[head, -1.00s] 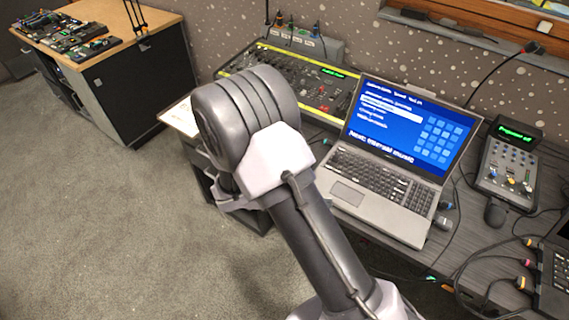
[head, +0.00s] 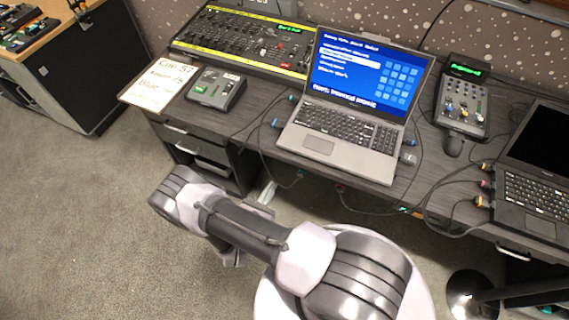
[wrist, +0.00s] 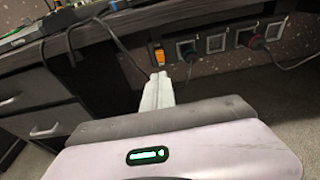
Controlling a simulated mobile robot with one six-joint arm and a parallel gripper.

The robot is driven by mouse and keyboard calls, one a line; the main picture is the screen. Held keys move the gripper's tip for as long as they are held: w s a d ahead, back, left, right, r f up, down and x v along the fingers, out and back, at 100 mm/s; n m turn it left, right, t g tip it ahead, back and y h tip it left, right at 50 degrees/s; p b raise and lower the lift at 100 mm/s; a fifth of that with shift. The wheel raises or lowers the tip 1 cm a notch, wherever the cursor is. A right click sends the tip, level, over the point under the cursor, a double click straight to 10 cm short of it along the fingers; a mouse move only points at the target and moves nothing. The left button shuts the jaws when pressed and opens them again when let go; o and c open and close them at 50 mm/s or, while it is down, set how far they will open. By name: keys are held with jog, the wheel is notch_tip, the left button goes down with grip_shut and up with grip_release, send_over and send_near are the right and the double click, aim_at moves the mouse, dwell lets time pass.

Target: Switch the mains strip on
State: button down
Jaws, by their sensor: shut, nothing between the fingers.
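The mains strip (wrist: 202,46) runs under the desk, on the wall side, in the wrist view. It has an orange rocker switch (wrist: 158,56) at its left end and a row of sockets to the right. Dark plugs with cables sit in some sockets. My gripper (wrist: 161,78) is shut and empty. Its pale fingertips point at the strip and appear just below the orange switch in the picture; I cannot tell whether they touch it. Which way the rocker is tilted is too small to tell. The strip cannot be made out in the head view.
The desk (head: 240,125) overhangs the strip, with drawers (wrist: 38,123) to the left. A cable (wrist: 125,48) hangs left of my fingers. A laptop (head: 350,105), lighting desk (head: 245,42) and small fader box (head: 215,88) stand on top. Carpet (head: 80,220) in front is clear.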

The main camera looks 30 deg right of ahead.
jog(key=r+b+x, duration=0.1)
jog(key=b+x, duration=0.2)
jog(key=x, duration=0.9)
jog(key=shift+d, duration=0.25)
jog(key=shift+w+a+r, duration=0.1)
jog(key=shift+w, duration=0.05)
